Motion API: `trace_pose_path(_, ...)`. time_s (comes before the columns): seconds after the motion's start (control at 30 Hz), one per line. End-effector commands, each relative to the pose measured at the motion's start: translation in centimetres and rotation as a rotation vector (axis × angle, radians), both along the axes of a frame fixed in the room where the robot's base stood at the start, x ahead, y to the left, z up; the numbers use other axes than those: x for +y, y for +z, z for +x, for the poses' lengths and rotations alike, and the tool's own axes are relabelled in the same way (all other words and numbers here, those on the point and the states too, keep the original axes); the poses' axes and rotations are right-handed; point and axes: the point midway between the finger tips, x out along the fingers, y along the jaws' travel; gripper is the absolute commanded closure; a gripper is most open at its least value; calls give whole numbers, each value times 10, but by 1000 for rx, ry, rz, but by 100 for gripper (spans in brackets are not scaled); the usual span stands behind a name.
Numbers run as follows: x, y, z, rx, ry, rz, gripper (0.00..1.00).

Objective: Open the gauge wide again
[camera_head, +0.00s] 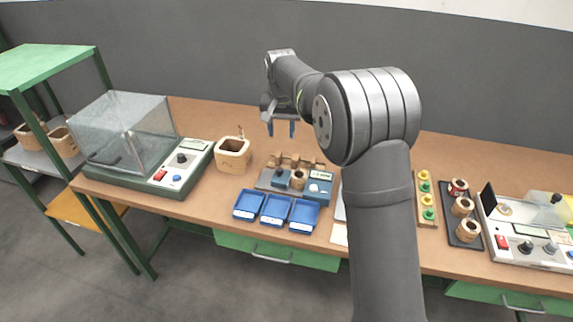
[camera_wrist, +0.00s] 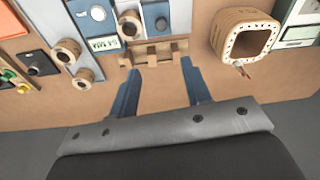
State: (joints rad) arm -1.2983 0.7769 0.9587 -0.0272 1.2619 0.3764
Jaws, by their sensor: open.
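The gauge stands mid-bench in the head view: a grey bed (camera_head: 264,181), a blue sliding block (camera_head: 281,178) and a blue-grey box (camera_head: 320,186) with a small display and a round white button. A wooden coil (camera_head: 298,180) stands between block and box; whether both touch it I cannot tell. In the wrist view the box (camera_wrist: 97,20), coil (camera_wrist: 130,25) and block (camera_wrist: 156,16) show at the top edge, partly cut off. My gripper (camera_head: 281,130) is open and empty above the bench, behind the gauge. Its blue fingers (camera_wrist: 160,68) are apart in the wrist view.
A notched wooden rack (camera_head: 309,162) lies just behind the gauge. Blue trays (camera_head: 275,211) stand in front. A square wooden coil (camera_head: 233,154) and a clear-covered machine (camera_head: 130,145) stand left. A dark tray (camera_head: 463,241) of coils and another tester (camera_head: 530,228) stand right.

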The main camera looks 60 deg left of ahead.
Motion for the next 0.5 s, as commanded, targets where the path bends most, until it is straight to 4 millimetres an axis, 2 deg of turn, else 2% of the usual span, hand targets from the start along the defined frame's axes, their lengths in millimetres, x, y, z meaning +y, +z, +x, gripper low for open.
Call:
trace_pose_path(0.1, -18, 1, -10, -52, 89, 77, 56)
trace_pose_path(0.3, -40, -1, -22, -123, 205, 172, 56)
trace_pose_path(0.5, -47, -5, -26, -147, 244, 203, 56)
